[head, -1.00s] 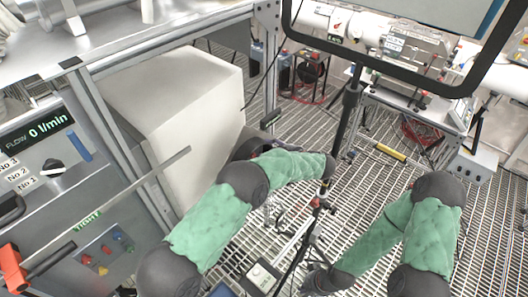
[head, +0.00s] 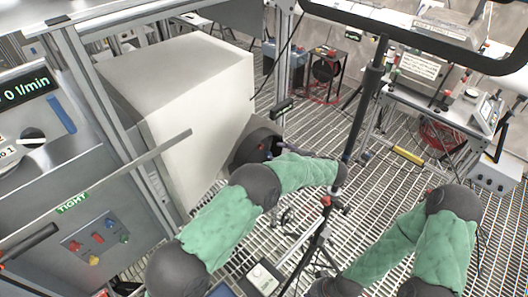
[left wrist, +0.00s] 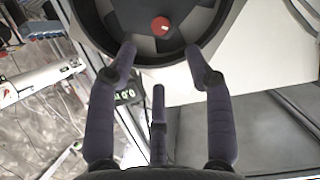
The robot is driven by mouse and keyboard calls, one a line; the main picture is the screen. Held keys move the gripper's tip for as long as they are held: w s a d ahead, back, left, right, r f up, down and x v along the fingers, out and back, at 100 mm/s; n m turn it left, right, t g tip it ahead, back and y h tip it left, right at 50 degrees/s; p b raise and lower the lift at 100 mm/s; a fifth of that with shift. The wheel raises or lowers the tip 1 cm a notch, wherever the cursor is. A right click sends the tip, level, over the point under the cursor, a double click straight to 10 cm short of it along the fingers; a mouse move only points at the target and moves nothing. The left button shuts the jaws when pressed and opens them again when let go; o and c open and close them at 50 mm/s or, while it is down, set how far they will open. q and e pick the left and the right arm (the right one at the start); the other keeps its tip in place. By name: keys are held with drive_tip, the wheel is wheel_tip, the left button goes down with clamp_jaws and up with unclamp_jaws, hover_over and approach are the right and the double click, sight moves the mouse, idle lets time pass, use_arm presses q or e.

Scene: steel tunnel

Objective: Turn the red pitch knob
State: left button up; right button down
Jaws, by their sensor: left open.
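The red pitch knob (left wrist: 160,25) is a small round red knob with a white mark. It sits inside a dark round housing (left wrist: 213,28) at the top of the left wrist view. In the head view the dark housing (head: 258,138) is on the right side of a big white box, and I cannot make out the knob there. My left gripper (left wrist: 160,52) is open and empty, its dark fingers apart below the knob and not on it. In the head view the left gripper (head: 283,149) is small and partly hidden beside the housing.
The white box (head: 185,90) stands behind a metal frame. A thin black stand (head: 365,100) rises right of my left arm. The floor is open steel grating.

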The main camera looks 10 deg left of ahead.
sight(262, 148)
use_arm(q)
drive_tip(key=x, duration=1)
drive_tip(key=shift+w+a+f, duration=0.1)
drive_tip(key=shift+a+f, duration=0.05)
drive_tip(key=shift+a, duration=0.1)
clamp_jaws()
